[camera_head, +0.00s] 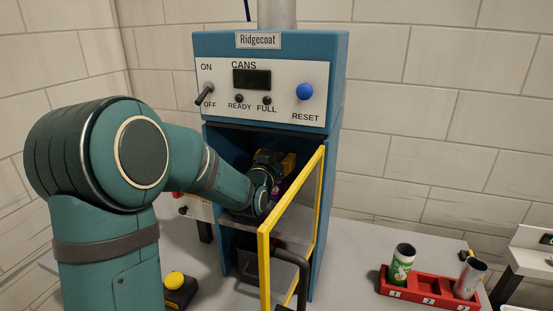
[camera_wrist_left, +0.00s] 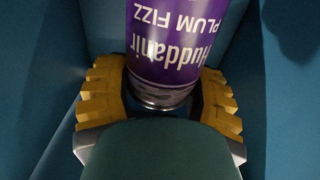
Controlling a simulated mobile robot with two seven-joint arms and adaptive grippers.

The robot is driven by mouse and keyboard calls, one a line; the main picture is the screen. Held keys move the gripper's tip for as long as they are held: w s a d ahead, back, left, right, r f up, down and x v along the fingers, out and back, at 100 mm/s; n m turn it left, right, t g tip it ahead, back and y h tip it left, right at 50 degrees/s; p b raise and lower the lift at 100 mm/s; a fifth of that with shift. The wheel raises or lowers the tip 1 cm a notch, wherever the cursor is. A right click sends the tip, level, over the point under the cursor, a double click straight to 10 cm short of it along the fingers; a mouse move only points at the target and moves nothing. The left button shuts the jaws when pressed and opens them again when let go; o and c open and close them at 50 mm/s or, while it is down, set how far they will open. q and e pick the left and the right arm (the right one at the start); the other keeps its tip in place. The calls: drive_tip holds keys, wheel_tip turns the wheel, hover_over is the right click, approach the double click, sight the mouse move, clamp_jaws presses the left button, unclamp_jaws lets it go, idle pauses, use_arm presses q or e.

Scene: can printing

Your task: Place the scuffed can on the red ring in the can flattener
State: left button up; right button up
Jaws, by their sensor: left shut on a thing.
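My left gripper (camera_head: 284,172) reaches through the open front of the blue can flattener (camera_head: 339,90). It is shut on a purple can, "Huddanir Plum Fizz" (camera_wrist_left: 165,45). In the left wrist view the can stands between the yellow finger pads of my left gripper (camera_wrist_left: 160,95), with its lettering upside down and a grey metal end nearest my palm. In the head view only a sliver of purple shows behind the wrist. The red ring is hidden, so I cannot tell whether the can touches anything below. My right gripper is not in view.
The flattener's yellow-framed door (camera_head: 264,255) stands open to the right of my forearm. A red numbered rack (camera_head: 410,292) holds a green can (camera_head: 402,264) in slot 1 and a bare grey can (camera_head: 469,278) in slot 3. A yellow button (camera_head: 174,280) is at lower left.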

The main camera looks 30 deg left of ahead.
use_arm(q)
drive_tip(key=shift+f, duration=0.15)
drive_tip(key=o, duration=0.8)
drive_tip(key=shift+o, duration=0.2)
drive_tip(key=v, duration=1.2)
